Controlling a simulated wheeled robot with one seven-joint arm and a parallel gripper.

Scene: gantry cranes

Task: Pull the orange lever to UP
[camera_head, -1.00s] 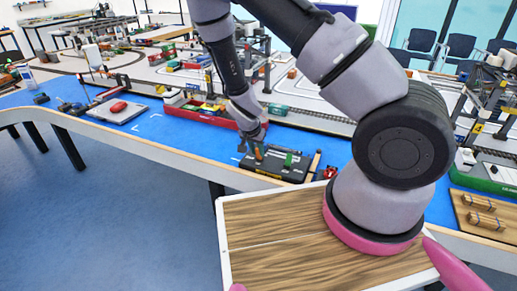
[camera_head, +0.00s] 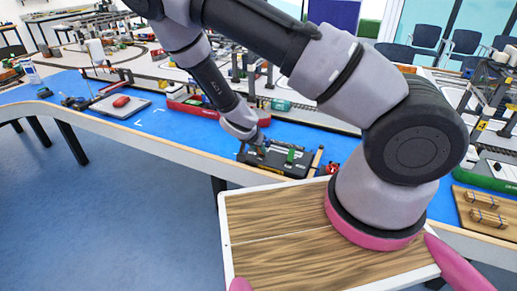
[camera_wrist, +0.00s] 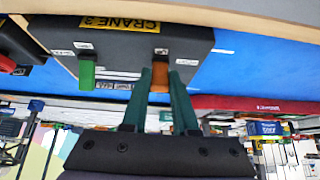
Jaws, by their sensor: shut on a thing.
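The orange lever (camera_wrist: 160,76) stands on a dark control box (camera_wrist: 115,55) and shows between my two teal fingers in the wrist view. My gripper (camera_wrist: 160,88) is shut on it. The box carries a yellow "CRANE 3" label (camera_wrist: 120,23). A green lever (camera_wrist: 87,75) stands beside the orange one, apart from my fingers. The small white labels by the levers are too blurred to read. In the head view the control box (camera_head: 283,167) lies on the blue table, with my gripper (camera_head: 261,150) at its back left; the orange lever is mostly hidden there.
A red lever (camera_wrist: 7,63) shows at the left edge of the wrist view. A white board with a red object (camera_head: 121,101) lies further left. Blue table (camera_head: 165,125) is clear left of the box.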

